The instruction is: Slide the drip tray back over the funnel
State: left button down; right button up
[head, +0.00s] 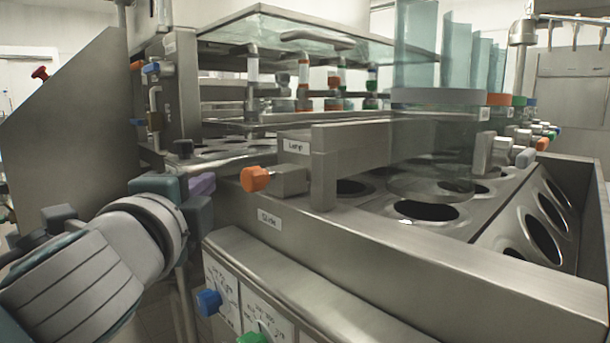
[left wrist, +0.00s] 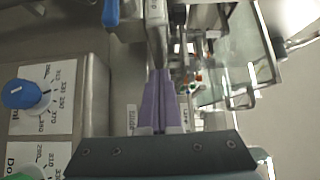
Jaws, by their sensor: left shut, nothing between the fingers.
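My left gripper (head: 203,184) is at the left front corner of the steel filling machine, with its purple fingers partly hidden by its dark body. In the left wrist view its fingers (left wrist: 160,78) are pressed together with nothing between them. Their tips are close to the end of a narrow metal bar (left wrist: 156,25); I cannot tell whether they touch it. A flat metal rail (head: 228,162) runs behind the gripper in the head view. I cannot tell for sure which part is the drip tray, and no funnel can be made out. My right gripper is not in view.
An orange knob (head: 255,179) sticks out right of the gripper, by a metal block. Steel plates with round holes (head: 427,211) lie further right, under clear tubes (head: 415,45). A front panel carries a blue dial (head: 208,303). A glass shelf (head: 320,40) is above.

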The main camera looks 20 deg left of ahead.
aim_at(204, 171)
pick_arm(q)
jog(key=shift+w+a, duration=0.45)
jog(key=shift+a, duration=0.25)
jog(key=shift+w+a, duration=0.45)
jog(key=shift+a, duration=0.25)
jog(key=shift+w+a, duration=0.45)
jog(key=shift+a, duration=0.25)
